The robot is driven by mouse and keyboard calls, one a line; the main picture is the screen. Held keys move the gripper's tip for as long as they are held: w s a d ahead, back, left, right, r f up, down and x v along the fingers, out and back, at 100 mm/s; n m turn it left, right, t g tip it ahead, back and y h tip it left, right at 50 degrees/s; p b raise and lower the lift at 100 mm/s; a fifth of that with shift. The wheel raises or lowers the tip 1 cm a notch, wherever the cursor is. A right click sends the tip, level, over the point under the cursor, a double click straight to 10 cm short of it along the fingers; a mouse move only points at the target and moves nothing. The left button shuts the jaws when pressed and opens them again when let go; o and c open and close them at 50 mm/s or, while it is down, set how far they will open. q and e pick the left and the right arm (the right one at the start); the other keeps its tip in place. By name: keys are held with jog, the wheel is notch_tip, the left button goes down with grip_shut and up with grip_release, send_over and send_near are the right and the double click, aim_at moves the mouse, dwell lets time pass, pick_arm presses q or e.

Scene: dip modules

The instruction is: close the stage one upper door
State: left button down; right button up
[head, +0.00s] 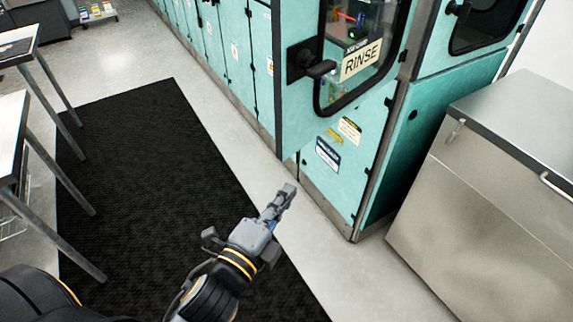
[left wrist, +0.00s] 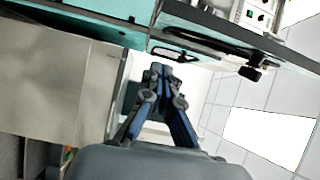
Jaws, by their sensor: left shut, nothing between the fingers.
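A teal upper door (head: 300,120) with a dark-framed window and a black handle (head: 310,66) is at the top centre of the head view. A RINSE sign shows at its window. The door appears to stand ajar, its free left edge out from the cabinet front; how far is hard to tell. In the left wrist view a dark-edged panel with a black handle (left wrist: 252,72) crosses the upper right. My left gripper (head: 288,190) is shut and empty, below and in front of the door, apart from it. It also shows in the left wrist view (left wrist: 158,72). My right gripper is out of view.
A teal lower panel (head: 345,165) with labels is below the door. A steel cabinet (head: 470,200) stands at the right. A row of teal cabinets (head: 235,50) runs back. A black mat (head: 150,170) covers the floor, with tables (head: 15,110) at the left.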

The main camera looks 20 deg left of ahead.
pick_arm(q)
jog(key=w+a+p, duration=0.2)
jog(key=w+p, duration=0.1)
jog(key=w, duration=0.5)
jog(key=shift+a+p, duration=0.3)
jog(key=shift+d, duration=0.1)
